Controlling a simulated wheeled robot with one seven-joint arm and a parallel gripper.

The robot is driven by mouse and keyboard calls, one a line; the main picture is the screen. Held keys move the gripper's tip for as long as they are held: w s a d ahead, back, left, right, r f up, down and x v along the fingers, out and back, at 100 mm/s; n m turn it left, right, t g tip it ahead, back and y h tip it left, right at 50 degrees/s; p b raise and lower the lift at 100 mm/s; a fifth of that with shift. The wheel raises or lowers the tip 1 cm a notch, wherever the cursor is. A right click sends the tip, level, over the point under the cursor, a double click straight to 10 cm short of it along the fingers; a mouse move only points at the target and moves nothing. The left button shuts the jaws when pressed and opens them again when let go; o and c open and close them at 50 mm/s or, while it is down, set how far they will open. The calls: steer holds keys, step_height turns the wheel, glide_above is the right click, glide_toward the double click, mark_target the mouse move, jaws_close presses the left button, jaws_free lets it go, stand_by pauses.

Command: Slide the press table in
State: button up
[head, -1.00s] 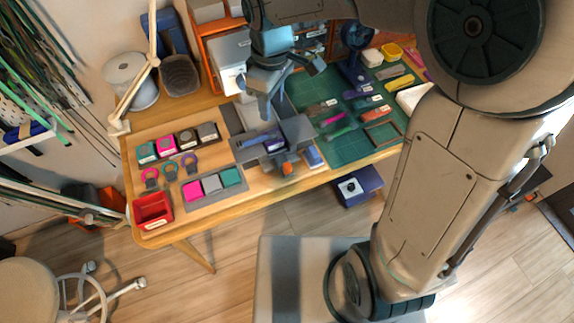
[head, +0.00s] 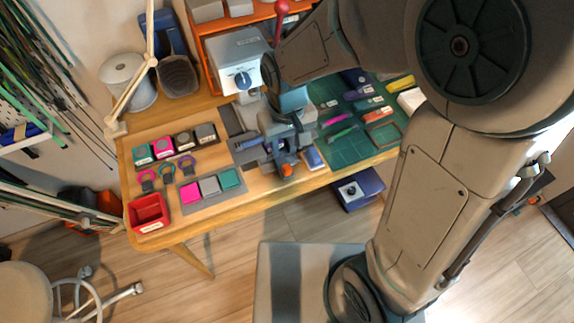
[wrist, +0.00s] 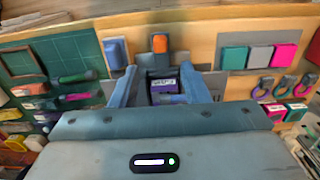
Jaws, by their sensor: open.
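The press table is a grey sliding block (head: 249,157) in front of the grey press (head: 238,52), with an orange knob (head: 287,170) at its front. In the wrist view the orange knob (wrist: 160,43) stands upright just beyond my fingertips, on the grey block. My gripper (head: 284,150) is low over the block and hides much of it in the head view. In the wrist view my gripper (wrist: 160,70) is open, its two fingers apart. A dark purple labelled piece (wrist: 164,87) shows between the fingers. I cannot tell whether the fingers touch anything.
Colour blocks on a grey strip (head: 211,186) and a red bin (head: 149,212) lie to the left. A green cutting mat (head: 340,155) with tools lies to the right. A blue block (head: 313,158) sits close beside the knob. An orange shelf (head: 262,15) stands behind.

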mark_target(287, 166)
step_height(287, 166, down, 10)
steer(key=shift+f+b, duration=0.1)
steer(key=shift+b, duration=0.25)
stand_by(0.4)
jaws_close()
steer(key=shift+w, duration=0.1)
